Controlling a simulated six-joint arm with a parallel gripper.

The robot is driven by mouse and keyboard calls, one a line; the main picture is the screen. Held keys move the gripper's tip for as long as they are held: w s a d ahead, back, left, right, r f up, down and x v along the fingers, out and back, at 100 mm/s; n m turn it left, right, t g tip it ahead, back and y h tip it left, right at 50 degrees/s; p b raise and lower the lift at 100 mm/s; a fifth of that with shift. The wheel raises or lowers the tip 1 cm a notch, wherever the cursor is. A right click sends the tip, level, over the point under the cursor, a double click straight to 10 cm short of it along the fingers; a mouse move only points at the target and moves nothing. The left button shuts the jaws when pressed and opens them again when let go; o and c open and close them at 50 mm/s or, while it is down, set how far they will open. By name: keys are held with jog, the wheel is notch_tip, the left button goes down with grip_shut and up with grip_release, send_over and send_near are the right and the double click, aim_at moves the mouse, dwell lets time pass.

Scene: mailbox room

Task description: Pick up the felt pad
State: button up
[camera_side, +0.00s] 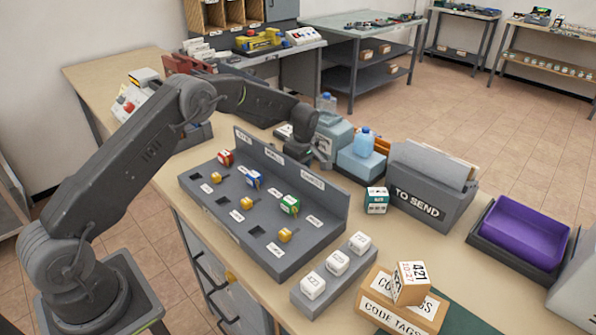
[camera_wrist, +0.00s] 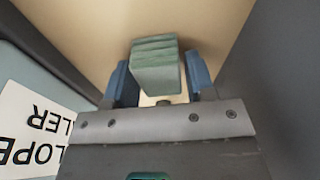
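The felt pad appears to be the grey-green layered block (camera_wrist: 156,72) in the wrist view, above the beige tabletop. It lies between the two blue fingers of my gripper (camera_wrist: 157,78). The fingers stand on either side of it, with a narrow gap visible at the right, so the gripper looks open around it. In the side view my gripper (camera_side: 322,158) is low behind the grey sorting rack, and its fingertips are mostly hidden. I cannot make out the pad there.
The grey sorting rack (camera_side: 215,202) holds several small blocks and stands in front of my gripper. A pale blue envelope sealer (camera_wrist: 25,75) is close on one side. A blue bottle (camera_side: 366,142), the TO SEND box (camera_side: 415,200) and a purple tray (camera_side: 524,232) stand to the right.

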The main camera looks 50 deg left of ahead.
jog(key=c, duration=0.6)
jog(key=shift+o, duration=0.2)
notch_tip(320, 180, up, 10)
jog(key=shift+r, duration=0.1)
dwell(0.3)
